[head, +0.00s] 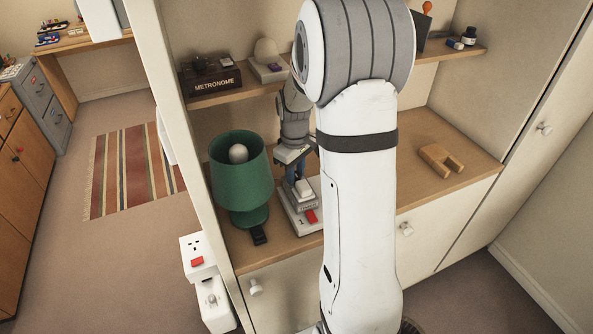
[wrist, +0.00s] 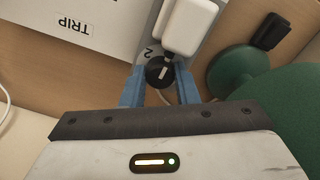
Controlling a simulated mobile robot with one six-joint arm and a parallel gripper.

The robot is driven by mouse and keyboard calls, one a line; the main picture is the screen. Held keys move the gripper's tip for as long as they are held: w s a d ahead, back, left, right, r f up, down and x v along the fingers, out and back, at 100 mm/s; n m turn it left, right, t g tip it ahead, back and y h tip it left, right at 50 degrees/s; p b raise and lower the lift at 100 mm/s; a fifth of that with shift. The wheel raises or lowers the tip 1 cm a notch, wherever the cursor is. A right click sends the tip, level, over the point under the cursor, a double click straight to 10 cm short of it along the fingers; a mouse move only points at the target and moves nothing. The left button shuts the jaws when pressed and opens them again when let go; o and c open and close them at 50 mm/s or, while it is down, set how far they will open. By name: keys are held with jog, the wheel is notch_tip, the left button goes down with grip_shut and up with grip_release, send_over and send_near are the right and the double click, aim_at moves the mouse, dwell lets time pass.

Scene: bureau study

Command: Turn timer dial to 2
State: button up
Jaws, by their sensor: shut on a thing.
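The timer dial (wrist: 158,73) is a round black knob with a white pointer mark, on a pale grey face. A printed "2" sits just beyond it in the wrist view; other numerals are hidden, and I cannot tell exactly which mark the pointer meets. My gripper (wrist: 160,88) has its blue fingers on both sides of the dial, shut on it. In the head view my gripper (head: 299,185) reaches down onto a pale box (head: 302,224) with a red switch (head: 311,216); the dial is hidden there.
A green lamp (head: 240,172) stands close left of the gripper, with a small black object (head: 259,235) before it. A white block (wrist: 188,25) rises beside the dial. A shelf with a metronome box (head: 212,83) is above. A wooden U-shaped piece (head: 436,156) lies right; desktop around it is clear.

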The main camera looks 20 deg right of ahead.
jog(key=shift+a+m, duration=0.3)
jog(key=shift+c, duration=0.2)
jog(key=m+b, duration=0.2)
jog(key=m, duration=0.4)
jog(key=m+b, duration=0.1)
jog(key=m, duration=0.3)
jog(key=shift+m+b, duration=0.4)
jog(key=shift+m, duration=1.3)
jog(key=o, duration=1)
jog(key=shift+r, duration=0.2)
